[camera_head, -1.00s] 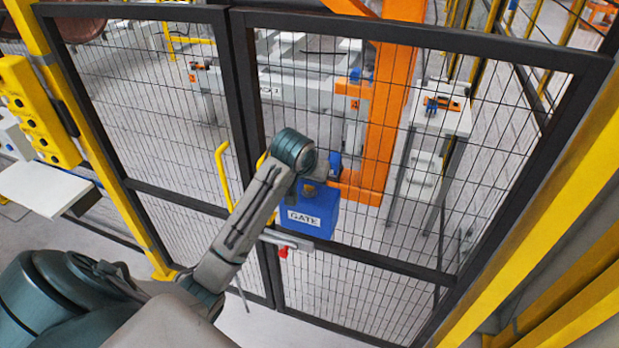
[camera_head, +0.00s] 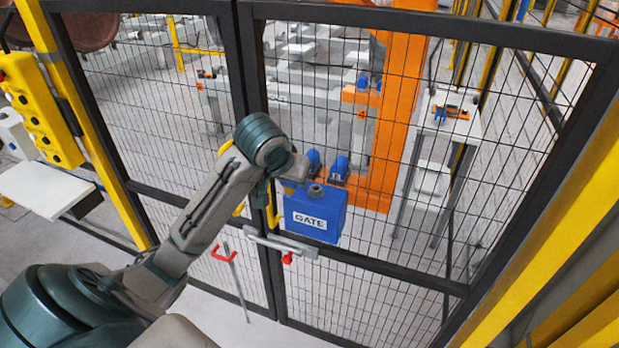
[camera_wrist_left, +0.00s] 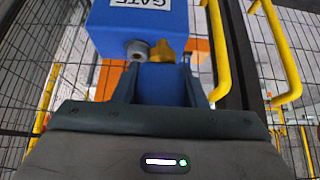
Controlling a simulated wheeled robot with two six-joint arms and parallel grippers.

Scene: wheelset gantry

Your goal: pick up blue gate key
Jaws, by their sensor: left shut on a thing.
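The blue gate key (camera_wrist_left: 163,82) shows in the left wrist view, its blue body between my left gripper's fingers (camera_wrist_left: 160,90) and its brass-coloured end pointing at the blue box. The blue box labelled GATE (camera_head: 315,215) hangs on the gate frame. Its grey round lock (camera_head: 315,190) is uncovered, and the brass end sits just beside it (camera_wrist_left: 137,48). I cannot tell the exact gap. In the head view my left gripper (camera_head: 299,170) is at the box's upper left; the key's body is mostly hidden there. My right gripper is in neither view.
The black-framed mesh gate (camera_head: 400,262) stands close behind the box. A grey latch bar (camera_head: 280,243) and yellow handles (camera_head: 272,208) lie just below and left. A yellow button panel (camera_head: 38,110) and white shelf (camera_head: 45,190) stand at far left.

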